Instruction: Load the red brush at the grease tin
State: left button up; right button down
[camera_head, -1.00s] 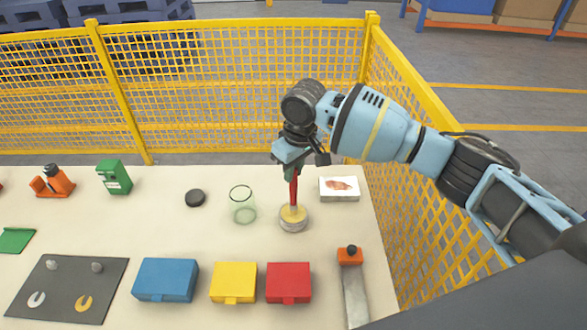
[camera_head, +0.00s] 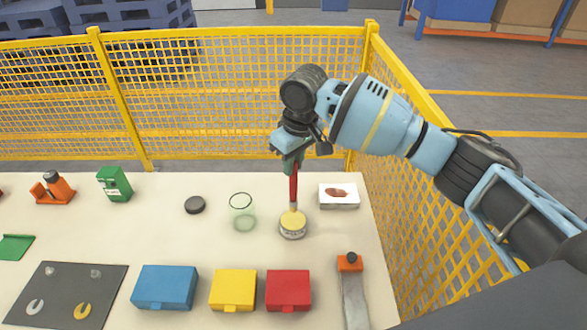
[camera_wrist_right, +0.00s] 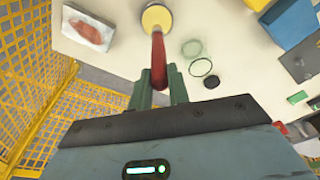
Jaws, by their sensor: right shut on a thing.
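The red brush (camera_head: 293,188) is held upright by its handle in my right gripper (camera_head: 291,160), which is shut on it. The brush's lower end is at the grease tin (camera_head: 292,231), a low round tin with yellow grease on top. In the right wrist view the red handle (camera_wrist_right: 158,62) runs from between the fingers (camera_wrist_right: 158,88) toward the yellow tin top (camera_wrist_right: 157,18). I cannot tell how far the bristles are in the grease. My left gripper is in neither view.
A clear glass jar (camera_head: 243,212) and a black lid (camera_head: 195,205) stand left of the tin. A white picture box (camera_head: 339,203) is to the right. Blue (camera_head: 164,288), yellow (camera_head: 233,290) and red (camera_head: 288,290) boxes line the front. Yellow mesh fencing (camera_head: 230,95) stands behind the table.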

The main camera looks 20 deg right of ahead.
jog(key=shift+r, duration=1.25)
